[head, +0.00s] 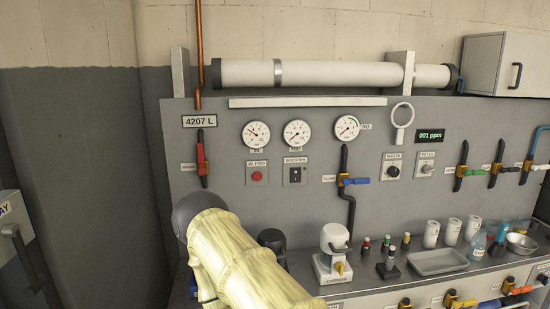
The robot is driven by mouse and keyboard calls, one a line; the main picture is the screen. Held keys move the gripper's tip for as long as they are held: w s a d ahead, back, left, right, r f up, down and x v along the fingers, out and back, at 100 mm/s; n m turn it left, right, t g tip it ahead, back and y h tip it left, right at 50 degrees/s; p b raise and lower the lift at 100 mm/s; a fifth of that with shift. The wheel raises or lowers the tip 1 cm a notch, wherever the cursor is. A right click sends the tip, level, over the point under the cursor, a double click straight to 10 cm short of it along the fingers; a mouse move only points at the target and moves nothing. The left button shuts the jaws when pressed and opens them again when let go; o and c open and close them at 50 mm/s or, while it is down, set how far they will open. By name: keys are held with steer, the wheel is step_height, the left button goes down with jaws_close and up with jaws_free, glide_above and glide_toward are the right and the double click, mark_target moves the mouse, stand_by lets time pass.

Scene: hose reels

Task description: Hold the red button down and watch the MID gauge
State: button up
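The red button (256,176) sits on a small square plate under a label reading BLEED, on the grey back panel. Nothing touches it. The MID gauge (297,134) is the middle one of three round white dials above it; its small label is blurred. Its needle appears to point to the lower left, but the reading is too small to tell. My arm, in a pale yellow cover, rises from the bottom left, its dark rounded joint below the button. My gripper's fingers do not show.
Another gauge (256,134) is left of MID and one (347,128) right. A BOOSTER switch (295,174) is beside the button. A red-handled valve (201,158) is on the left. A white device (334,255), small bottles and a tray (439,262) stand on the counter.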

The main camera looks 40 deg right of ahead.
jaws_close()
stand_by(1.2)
